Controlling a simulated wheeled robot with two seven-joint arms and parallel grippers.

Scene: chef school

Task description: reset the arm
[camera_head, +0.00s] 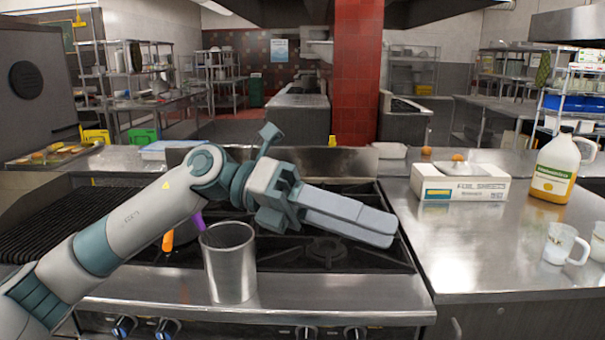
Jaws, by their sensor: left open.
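My left arm (140,215) comes in from the lower left and reaches over the stove. My left gripper (385,230) points right, above the black burner grates (325,252). Its two long grey fingers show nearly one behind the other, and nothing shows between them. My right gripper is not in view.
A steel pot (229,265) stands on the stove just below my left arm, with a purple handle (199,222) beside its rim. On the right counter (480,262) stand a white box (459,187), a jug (556,170) and a glass mug (562,245). The counter's front is clear.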

